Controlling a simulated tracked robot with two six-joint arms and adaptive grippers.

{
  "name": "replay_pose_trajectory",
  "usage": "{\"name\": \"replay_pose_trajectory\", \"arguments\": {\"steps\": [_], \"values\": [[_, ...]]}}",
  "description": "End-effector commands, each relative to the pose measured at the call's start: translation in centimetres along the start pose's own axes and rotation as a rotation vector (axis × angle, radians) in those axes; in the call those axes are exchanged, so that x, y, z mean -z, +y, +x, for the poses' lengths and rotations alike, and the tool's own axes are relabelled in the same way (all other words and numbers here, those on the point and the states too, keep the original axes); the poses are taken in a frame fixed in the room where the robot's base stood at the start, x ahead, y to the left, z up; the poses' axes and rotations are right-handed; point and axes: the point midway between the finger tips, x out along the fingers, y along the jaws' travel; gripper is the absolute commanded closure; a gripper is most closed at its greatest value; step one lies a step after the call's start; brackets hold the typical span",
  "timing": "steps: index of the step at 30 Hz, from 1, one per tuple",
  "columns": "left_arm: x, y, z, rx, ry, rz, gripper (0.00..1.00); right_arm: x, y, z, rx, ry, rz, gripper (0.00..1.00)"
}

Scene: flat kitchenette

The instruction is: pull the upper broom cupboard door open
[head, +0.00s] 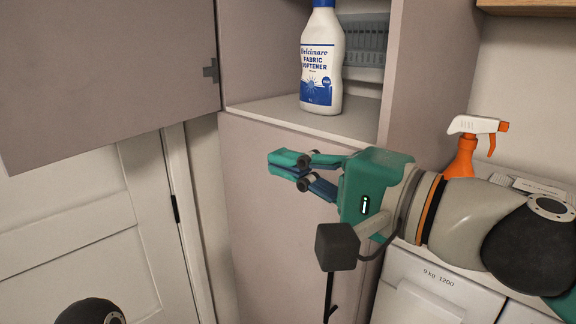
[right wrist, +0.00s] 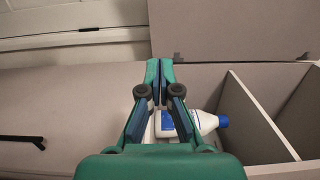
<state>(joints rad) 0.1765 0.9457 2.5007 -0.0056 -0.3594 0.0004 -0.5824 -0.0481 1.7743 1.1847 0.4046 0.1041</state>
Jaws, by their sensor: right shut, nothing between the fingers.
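The upper broom cupboard door (head: 105,70) is a grey-mauve panel standing wide open to the left, with a hinge at its right edge. It also shows at the top right of the right wrist view (right wrist: 235,30). The upper compartment is exposed, with its pale shelf (head: 270,118) in view. My right gripper (head: 282,163) is shut and empty in front of the cupboard, just below the shelf level and apart from the door. Its closed fingers show in the right wrist view (right wrist: 158,72). The door's handle is not visible. My left gripper is out of view.
A white fabric softener bottle (head: 322,62) stands on the shelf beside a grey crate (head: 364,45). The shut lower door (head: 262,215) has a black handle (head: 330,298). An orange spray bottle (head: 462,158) stands at right above a white appliance (head: 430,290). A white door (head: 90,225) is at left.

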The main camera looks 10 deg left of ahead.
Motion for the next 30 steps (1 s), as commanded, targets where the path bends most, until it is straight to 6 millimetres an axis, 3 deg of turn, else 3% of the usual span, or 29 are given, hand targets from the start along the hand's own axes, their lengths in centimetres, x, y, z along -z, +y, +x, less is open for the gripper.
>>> {"name": "replay_pose_trajectory", "arguments": {"steps": [13,15,22,30], "values": [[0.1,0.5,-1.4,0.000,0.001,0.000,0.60,0.2,-0.1,8.5,-0.003,0.006,0.001,1.00],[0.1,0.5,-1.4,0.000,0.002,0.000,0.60,-0.8,-0.1,9.2,-0.001,0.003,0.000,1.00],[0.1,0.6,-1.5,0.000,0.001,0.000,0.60,-2.3,0.0,10.8,0.000,0.007,-0.001,1.00],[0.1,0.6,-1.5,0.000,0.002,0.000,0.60,-2.5,0.0,11.0,0.000,0.010,0.000,1.00]]}}
